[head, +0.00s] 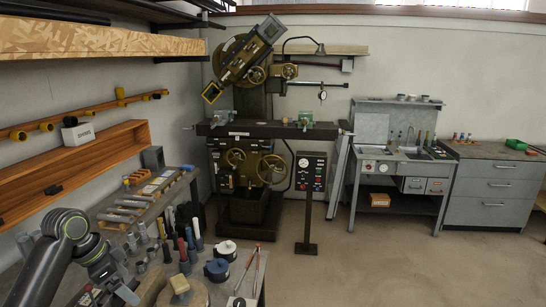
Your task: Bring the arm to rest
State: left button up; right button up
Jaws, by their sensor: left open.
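My left arm comes in at the bottom left of the head view, bent at a dark joint with green-yellow rings. Its gripper (108,296) points down over the near end of the workbench at the lower left and is open. I see no object between its fingers, though the fingertips are small and partly cut off by the lower edge. My right gripper is not in view.
The bench (139,219) holds metal bars, upright tool holders, round dark-blue pots (217,270) and red-handled pliers (248,267). A wooden shelf (80,172) hangs on the left wall. A milling machine (250,130) stands behind. The floor at right is clear.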

pick_arm(q)
jog(key=s+d+f+n+y, duration=0.1)
jog(key=s+d+f+n, duration=0.1)
jog(key=s+f, duration=0.5)
jog(key=s+d+f+n+y, duration=0.1)
jog(key=s+f+n, duration=0.1)
jog(key=s+f, duration=0.6)
jog(key=s+f+n+t+y, duration=0.1)
jog(key=s+f+n, duration=0.15)
jog(key=s, duration=0.65)
jog(key=s+f+n+y, duration=0.2)
jog(key=s+n, duration=0.2)
jog(key=s, duration=0.5)
notch_tip(320, 180, down, 32)
jog(key=s+a+r+g+b, duration=0.1)
jog(key=b, duration=0.5)
jog(key=s+f+b, duration=0.2)
jog(key=s+f, duration=0.5)
jog(key=f, duration=0.2)
jog(key=s+d+f+g+b, duration=0.1)
jog(key=s+f+b, duration=0.1)
jog(key=s+f, duration=0.5)
notch_tip(320, 180, down, 3)
jog(key=shift+s+f+h, duration=0.1)
jog(key=shift+s+h, duration=0.3)
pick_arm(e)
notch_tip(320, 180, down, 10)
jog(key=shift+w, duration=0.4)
